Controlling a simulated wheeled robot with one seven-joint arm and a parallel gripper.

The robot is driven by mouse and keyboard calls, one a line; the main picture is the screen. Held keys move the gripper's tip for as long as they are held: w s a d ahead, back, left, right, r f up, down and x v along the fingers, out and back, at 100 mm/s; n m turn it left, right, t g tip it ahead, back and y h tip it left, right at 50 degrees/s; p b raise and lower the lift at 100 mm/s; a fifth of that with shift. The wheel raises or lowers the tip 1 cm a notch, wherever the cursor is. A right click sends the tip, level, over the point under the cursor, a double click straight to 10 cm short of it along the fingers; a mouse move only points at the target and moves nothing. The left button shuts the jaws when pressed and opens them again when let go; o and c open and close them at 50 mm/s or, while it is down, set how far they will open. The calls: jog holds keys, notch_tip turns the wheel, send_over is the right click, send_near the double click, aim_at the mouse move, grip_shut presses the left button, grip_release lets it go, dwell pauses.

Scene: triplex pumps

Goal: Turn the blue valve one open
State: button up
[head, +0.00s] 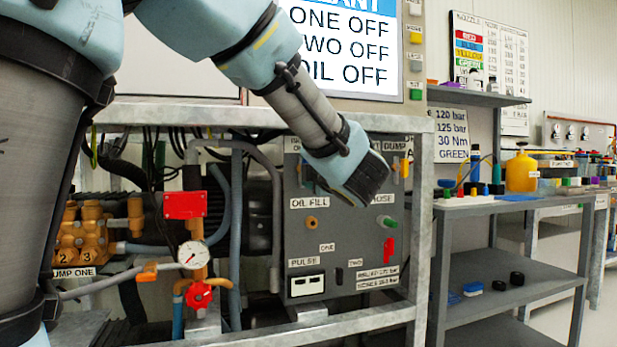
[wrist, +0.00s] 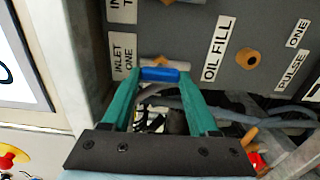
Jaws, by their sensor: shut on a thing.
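The blue handle of valve one (wrist: 160,74) sits on the grey panel beside the label INLET ONE (wrist: 123,60) in the wrist view. It lies crosswise between the green fingertips of my gripper (wrist: 158,82), which is shut on it. In the head view my gripper (head: 362,180) is at the upper middle of the grey panel (head: 335,235). There its dark body and my arm hide the blue handle and the fingertips.
An OIL FILL knob (head: 311,222), a red handle (head: 389,248) and an orange handle (head: 404,168) are on the panel. A metal frame (head: 424,230) borders it. A gauge (head: 193,254) and red handwheel (head: 199,295) stand left. A shelf (head: 510,270) is right.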

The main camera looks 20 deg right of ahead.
dwell(0.3)
jog(key=o, duration=1.4)
jog(key=s, duration=0.3)
jog(key=s+a, duration=0.1)
jog(key=s, duration=0.3)
jog(key=s+p, duration=0.1)
jog(key=s, duration=0.2)
jog(key=shift+s+a, duration=0.2)
jog(key=shift+s, duration=0.2)
